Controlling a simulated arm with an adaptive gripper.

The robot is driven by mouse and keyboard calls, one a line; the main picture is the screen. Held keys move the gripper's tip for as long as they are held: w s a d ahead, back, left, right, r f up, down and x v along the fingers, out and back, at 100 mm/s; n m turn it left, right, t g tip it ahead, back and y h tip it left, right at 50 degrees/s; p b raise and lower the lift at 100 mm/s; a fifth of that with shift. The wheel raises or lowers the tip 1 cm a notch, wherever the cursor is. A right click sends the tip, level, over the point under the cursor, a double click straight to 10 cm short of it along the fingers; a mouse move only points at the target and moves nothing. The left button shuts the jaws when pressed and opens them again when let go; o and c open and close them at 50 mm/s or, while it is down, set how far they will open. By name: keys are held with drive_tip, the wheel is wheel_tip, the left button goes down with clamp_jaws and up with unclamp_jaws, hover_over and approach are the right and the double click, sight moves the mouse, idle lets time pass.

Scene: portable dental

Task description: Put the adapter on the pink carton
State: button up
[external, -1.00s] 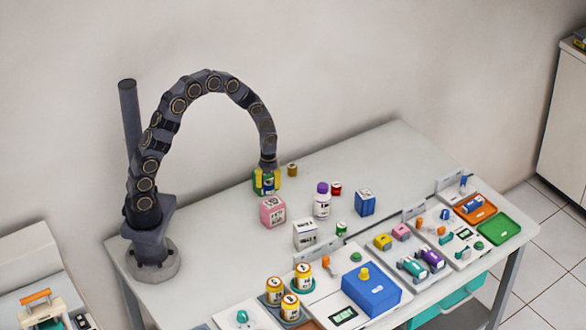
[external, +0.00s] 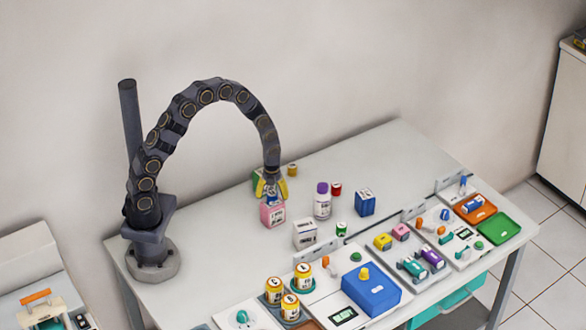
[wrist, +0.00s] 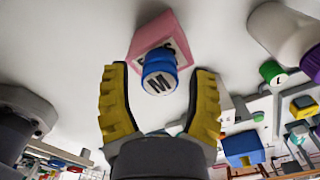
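The pink carton (external: 272,215) stands on the table below my gripper; in the wrist view it shows (wrist: 158,40) beyond the fingertips. A short blue cylinder marked M (wrist: 159,72), which looks to be the adapter, is at the carton's top, and its blue also shows in the external view (external: 272,200). My gripper (wrist: 160,85) has its yellow fingers spread, with a gap on each side of the cylinder. In the external view the gripper (external: 271,190) is right over the carton. The exact contact between cylinder and carton is partly hidden.
A green carton (external: 257,176) stands just behind my gripper. A white bottle with a purple cap (external: 322,202) and a white carton (external: 305,234) stand to the right and front. A blue carton (external: 365,202) is farther right. Bare tabletop lies left of the pink carton.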

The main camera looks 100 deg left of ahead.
sight(273, 193)
wheel_tip(273, 193, up, 12)
drive_tip(key=shift+r, duration=0.15)
idle(0.5)
drive_tip(key=s+d+r+n, duration=0.2)
drive_tip(key=d+r+n, duration=0.1)
drive_tip(key=d, duration=0.4)
drive_tip(key=s+d+r+n, duration=0.2)
drive_tip(key=d+r, duration=0.2)
drive_tip(key=d, duration=0.4)
drive_tip(key=s+d+r+n+g, duration=0.1)
drive_tip(key=s+d+r+n, duration=0.1)
drive_tip(key=s+d+n, duration=0.9)
drive_tip(key=s, duration=0.4)
drive_tip(key=shift+n+g, duration=0.3)
